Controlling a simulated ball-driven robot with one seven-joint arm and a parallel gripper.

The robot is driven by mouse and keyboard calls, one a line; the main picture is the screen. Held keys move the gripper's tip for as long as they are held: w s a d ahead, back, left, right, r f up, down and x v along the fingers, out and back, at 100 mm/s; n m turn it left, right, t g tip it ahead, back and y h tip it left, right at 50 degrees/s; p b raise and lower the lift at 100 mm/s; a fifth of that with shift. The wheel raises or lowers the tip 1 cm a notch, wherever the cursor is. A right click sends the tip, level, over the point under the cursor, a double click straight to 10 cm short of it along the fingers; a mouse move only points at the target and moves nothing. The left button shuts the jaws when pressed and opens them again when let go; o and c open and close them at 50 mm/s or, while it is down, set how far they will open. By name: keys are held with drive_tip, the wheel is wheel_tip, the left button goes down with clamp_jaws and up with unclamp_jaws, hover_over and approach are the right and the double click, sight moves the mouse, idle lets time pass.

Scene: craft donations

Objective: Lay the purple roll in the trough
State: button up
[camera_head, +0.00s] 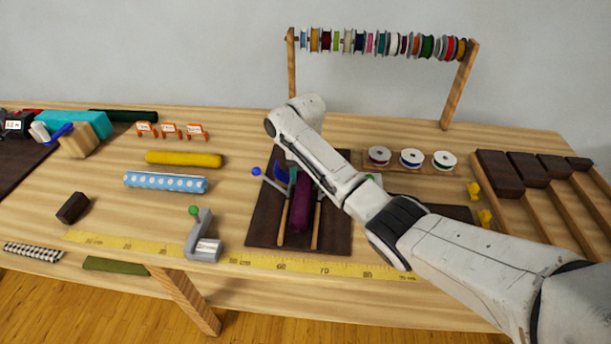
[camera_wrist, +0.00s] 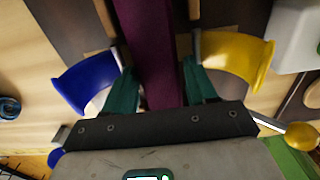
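The purple roll (camera_head: 302,206) lies lengthwise between two wooden rails on a dark mat. These rails seem to form the trough (camera_head: 316,226). It also shows in the wrist view (camera_wrist: 150,45), running up between my fingers. My gripper (camera_wrist: 160,85) has a teal finger on each side of the roll, apparently touching both sides, near its far end. A blue flared piece (camera_wrist: 86,82) and a yellow flared piece (camera_wrist: 238,58) stand left and right of the roll. My arm hides part of the trough's right side. Whether the roll rests on the trough's bottom I cannot tell.
A grey stand with a green knob (camera_head: 205,238) is left of the mat. A yellow roll (camera_head: 184,159) and a dotted blue roll (camera_head: 165,182) lie further left. A spool rack (camera_head: 290,85) stands behind. A yellow measuring tape (camera_head: 250,260) runs along the front edge.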

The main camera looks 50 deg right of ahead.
drive_tip(key=o, duration=0.5)
drive_tip(key=shift+r, duration=0.1)
wheel_tip(320, 180, up, 11)
drive_tip(key=p, duration=0.1)
idle(0.3)
drive_tip(key=shift+f, duration=0.2)
idle(0.3)
